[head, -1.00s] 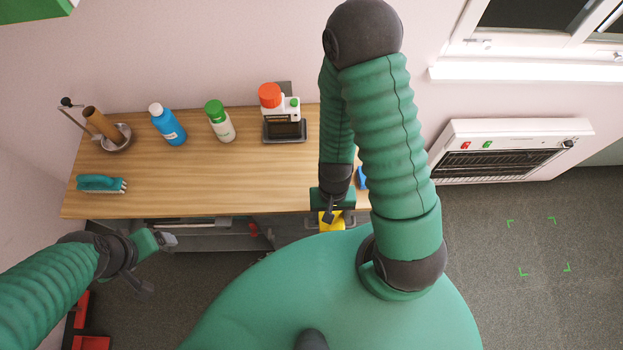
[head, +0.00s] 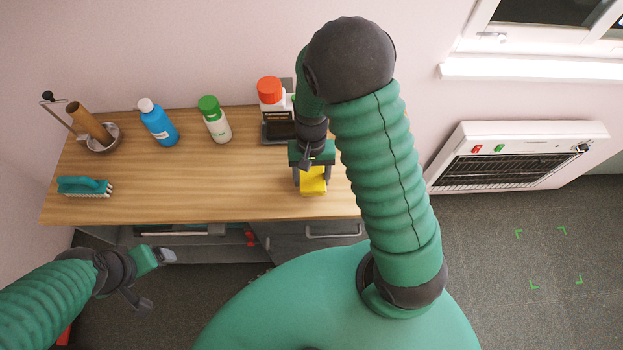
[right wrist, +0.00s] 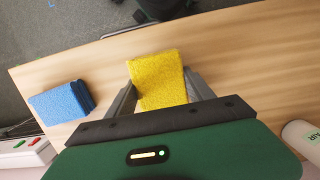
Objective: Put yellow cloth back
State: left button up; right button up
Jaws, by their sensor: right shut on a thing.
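The yellow cloth (head: 313,184) is a small folded pad between the fingers of my right gripper (head: 312,179), over the right part of the wooden table top. In the right wrist view the cloth (right wrist: 157,78) sits between both fingers (right wrist: 160,90), which press its sides. I cannot tell whether its underside touches the wood. A blue cloth stack (right wrist: 60,104) lies on the table to the left in the right wrist view; in the head view my right arm hides it. My left gripper (head: 157,280) is open and empty in front of the table's left end.
A teal brush (head: 85,187) lies at left. The middle front is clear. A heater (head: 520,155) is at right.

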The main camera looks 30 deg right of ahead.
aim_at(311, 183)
jog(key=f, duration=0.3)
jog(key=shift+a, duration=0.35)
jog(key=shift+w+d+f, duration=0.1)
jog(key=shift+f, duration=0.15)
jog(key=o, duration=1.6)
jog(key=shift+d, duration=0.25)
jog(key=shift+o, duration=0.2)
jog(key=shift+a, duration=0.1)
